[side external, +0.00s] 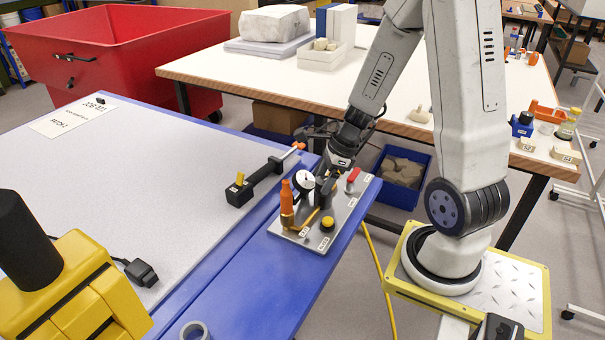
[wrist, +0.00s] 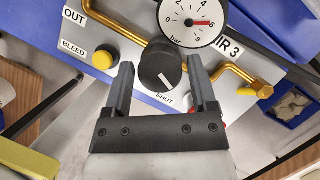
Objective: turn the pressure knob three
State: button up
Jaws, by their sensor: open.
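The black pressure knob (wrist: 160,70) is on the grey valve panel (wrist: 236,104), with a white line on its face and a SHUT label beside it. The fingers of my gripper (wrist: 160,63) are apart, one on each side of the knob; I cannot tell whether they touch it. The white gauge (wrist: 194,34) sits just above the knob in the wrist view, its red needle near 6 bar. In the side view, my gripper (side external: 326,184) is over the panel (side external: 345,213), beside the gauge (side external: 304,180), and the knob is hard to make out.
A yellow BLEED button (wrist: 103,58) and brass pipes (wrist: 112,24) flank the knob. In the side view, an orange-topped fitting (side external: 287,200) and a red-handled valve (side external: 353,176) stand on the panel. A black clamp (side external: 255,182) lies on the grey bench top (side external: 130,170).

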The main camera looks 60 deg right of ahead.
jog(key=shift+w+a+f, duration=0.1)
jog(key=shift+f, duration=0.3)
jog(key=shift+c, duration=0.2)
grip_shut()
jog(key=shift+n, duration=0.5)
jog(key=shift+n+g+y, duration=0.3)
jog(key=shift+n+g, duration=0.2)
jog(key=shift+n, duration=0.8)
jog(key=shift+n+g+y, duration=0.3)
jog(key=shift+n+g, duration=0.2)
jog(key=shift+n, duration=0.8)
